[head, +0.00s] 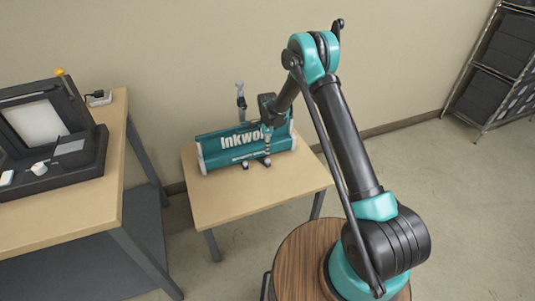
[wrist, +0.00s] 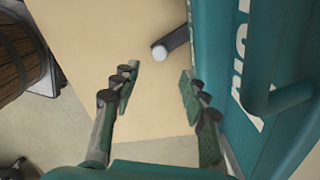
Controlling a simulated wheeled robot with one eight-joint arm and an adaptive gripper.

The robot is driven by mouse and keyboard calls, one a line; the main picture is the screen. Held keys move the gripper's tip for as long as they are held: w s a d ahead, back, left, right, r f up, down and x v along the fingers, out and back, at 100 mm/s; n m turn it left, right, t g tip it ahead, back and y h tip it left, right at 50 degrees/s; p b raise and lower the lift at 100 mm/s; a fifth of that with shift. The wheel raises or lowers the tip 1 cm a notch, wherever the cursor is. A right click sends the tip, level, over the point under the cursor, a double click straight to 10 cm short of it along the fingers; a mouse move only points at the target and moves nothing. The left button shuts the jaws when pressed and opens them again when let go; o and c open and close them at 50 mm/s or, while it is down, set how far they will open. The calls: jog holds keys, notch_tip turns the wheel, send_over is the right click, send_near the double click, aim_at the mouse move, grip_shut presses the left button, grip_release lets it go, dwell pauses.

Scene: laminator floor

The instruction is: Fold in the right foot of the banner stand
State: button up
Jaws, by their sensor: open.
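The banner stand (head: 224,153) is a long teal case with white lettering and pale end caps, lying on a small wooden table. In the wrist view its teal side (wrist: 240,95) fills the right. A dark foot (wrist: 176,41) with a round pale tip sticks out from the case over the tabletop. I cannot tell for sure which foot this is. My gripper (wrist: 159,75) is open and empty, its two fingers apart, with the foot beyond the fingertips. In the head view my gripper (head: 267,148) is in front of the case's right part and partly hides it.
The small table (head: 265,195) has bare wood in front of the case. A larger bench (head: 60,215) with a dark machine (head: 60,150) stands at the left. A small grey upright device (head: 240,95) shows behind the case. A wire shelf (head: 490,85) is far right.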

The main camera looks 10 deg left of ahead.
jog(key=shift+r, duration=1.5)
jog(key=shift+c, duration=0.2)
jog(key=shift+w+d, duration=0.1)
jog(key=shift+d, duration=0.1)
jog(key=shift+c, duration=1.2)
jog(key=w+d+n+y, duration=0.1)
jog(key=d, duration=0.2)
jog(key=w+d+n+g+y, duration=0.1)
jog(key=d, duration=0.2)
jog(key=w+d+f+n+y, duration=0.1)
jog(key=w+d, duration=0.1)
jog(key=d, duration=0.1)
jog(key=shift+f+n, duration=0.1)
jog(key=shift+n, duration=0.2)
grip_shut()
send_near(271, 164)
jog(key=f, duration=0.1)
jog(key=w+d+f, duration=0.1)
jog(key=d+f, duration=0.1)
jog(key=shift+w+d+f, duration=0.2)
jog(key=shift+w+d, duration=0.05)
jog(key=shift+w, duration=0.1)
jog(key=a, duration=0.2)
jog(key=s+a, duration=0.1)
jog(key=shift+s+f, duration=0.15)
jog(key=shift+f, duration=0.2)
jog(key=shift+s+a+f, duration=0.1)
jog(key=shift+s+a, duration=0.05)
jog(key=shift+a, duration=0.2)
